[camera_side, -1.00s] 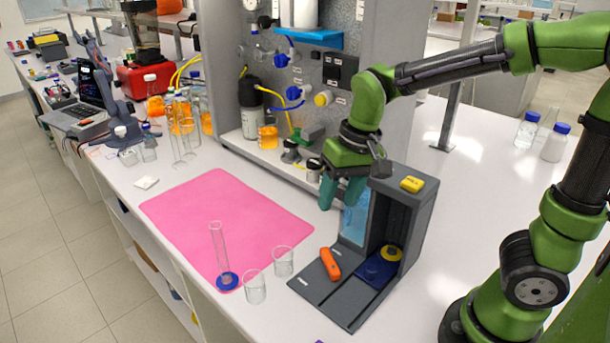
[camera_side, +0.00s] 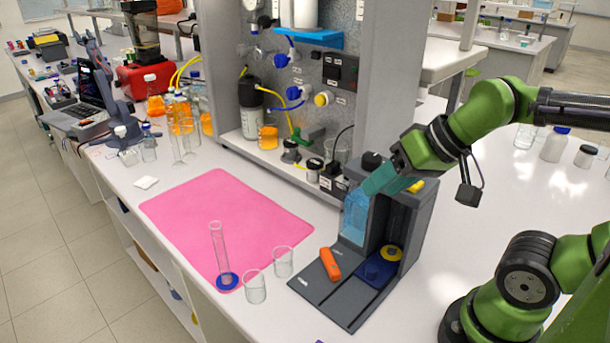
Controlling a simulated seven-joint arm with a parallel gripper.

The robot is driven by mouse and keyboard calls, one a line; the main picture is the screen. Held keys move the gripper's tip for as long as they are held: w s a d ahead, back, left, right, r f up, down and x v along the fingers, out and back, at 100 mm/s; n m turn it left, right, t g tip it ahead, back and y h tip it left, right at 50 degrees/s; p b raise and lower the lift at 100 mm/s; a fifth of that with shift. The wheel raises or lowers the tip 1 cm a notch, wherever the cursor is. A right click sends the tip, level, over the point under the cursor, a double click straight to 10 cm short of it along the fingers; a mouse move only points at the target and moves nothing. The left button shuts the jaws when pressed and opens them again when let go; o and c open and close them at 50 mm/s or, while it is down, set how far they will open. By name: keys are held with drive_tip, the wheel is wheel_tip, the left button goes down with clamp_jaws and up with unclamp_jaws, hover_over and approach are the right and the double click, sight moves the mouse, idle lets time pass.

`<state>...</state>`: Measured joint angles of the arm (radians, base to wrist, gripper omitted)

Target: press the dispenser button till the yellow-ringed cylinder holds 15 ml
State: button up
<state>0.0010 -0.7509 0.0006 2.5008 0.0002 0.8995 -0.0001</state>
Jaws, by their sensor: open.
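The dark grey dispenser stand (camera_side: 408,225) is on the white bench, with a blue bottle (camera_side: 355,218) at its left side. An orange piece (camera_side: 330,264) lies on its base, and a yellow piece (camera_side: 417,186) shows on its top; I cannot tell which is the button. A yellow ring (camera_side: 391,254) shows in the bay by a blue pad (camera_side: 375,271); a clear cylinder above it cannot be made out, nor any liquid level. My gripper (camera_side: 372,189) is open, tilted down-left, its teal fingers over the stand's top beside the bottle; contact is unclear.
A tall clear cylinder with a blue base (camera_side: 227,281) stands at the front edge of the pink mat (camera_side: 230,220). Two glass beakers (camera_side: 255,288) stand between it and the dispenser. A panel with valves and hoses (camera_side: 300,85) rises behind.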

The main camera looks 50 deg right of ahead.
clamp_jaws()
idle(1.5)
